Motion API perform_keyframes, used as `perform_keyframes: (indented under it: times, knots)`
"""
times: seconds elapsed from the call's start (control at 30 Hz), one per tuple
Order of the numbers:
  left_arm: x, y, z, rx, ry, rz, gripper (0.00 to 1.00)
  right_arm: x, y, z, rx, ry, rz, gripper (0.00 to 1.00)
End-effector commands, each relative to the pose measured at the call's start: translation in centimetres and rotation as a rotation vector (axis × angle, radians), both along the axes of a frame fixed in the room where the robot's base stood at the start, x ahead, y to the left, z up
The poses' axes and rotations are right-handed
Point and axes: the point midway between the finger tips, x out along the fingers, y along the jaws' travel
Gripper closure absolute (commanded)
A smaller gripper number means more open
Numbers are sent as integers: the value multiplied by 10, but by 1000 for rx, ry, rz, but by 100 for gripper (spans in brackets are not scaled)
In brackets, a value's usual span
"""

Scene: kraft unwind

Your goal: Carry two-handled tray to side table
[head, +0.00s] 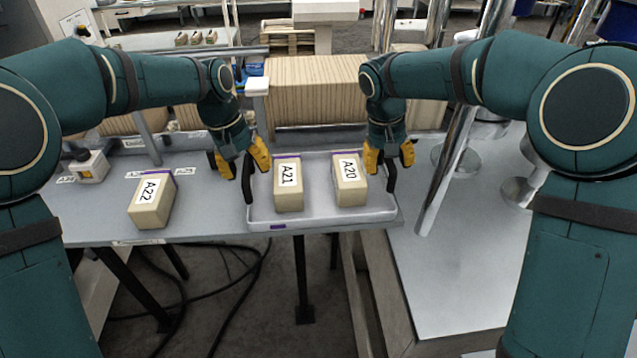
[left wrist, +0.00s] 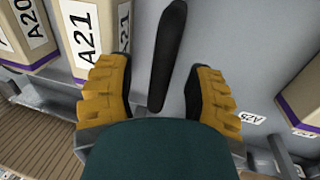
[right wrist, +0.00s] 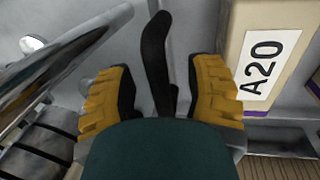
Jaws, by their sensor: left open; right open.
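The grey two-handled tray (head: 322,217) sits on the grey table, with boxes A21 (head: 288,187) and A20 (head: 349,183) upright in it. Its black left handle (head: 248,186) and black right handle (head: 391,178) stand at its two ends. My left gripper (head: 240,166) is open over the left end; in the left wrist view the handle (left wrist: 167,60) lies between its yellow fingers (left wrist: 160,98), apart from both. My right gripper (head: 389,160) is open over the right end; in the right wrist view the handle (right wrist: 157,65) lies between its fingers (right wrist: 160,98).
Box A22 (head: 152,201) stands on the table (head: 215,212) left of the tray. A lower grey surface (head: 455,265) lies to the right, past a slanted chrome post (head: 450,160). A large striped roll (head: 317,88) is behind the tray. Cables lie on the floor.

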Motion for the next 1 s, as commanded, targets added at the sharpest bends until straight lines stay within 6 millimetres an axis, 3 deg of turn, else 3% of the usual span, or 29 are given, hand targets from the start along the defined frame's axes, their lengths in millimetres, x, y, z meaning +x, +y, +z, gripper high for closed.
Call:
perform_keyframes:
  times: [0.07,0.23,0.73,1.0]
  knots:
    - [0,0,0,0,0,0,48,0,0,0,0,0,0,48]
    - [0,0,0,0,0,0,100,0,0,0,0,0,0,100]
    - [0,0,3,-1,-2,-1,100,0,0,4,1,-3,1,100]
    - [0,0,19,-1,-2,-1,100,0,0,19,1,-3,1,100]
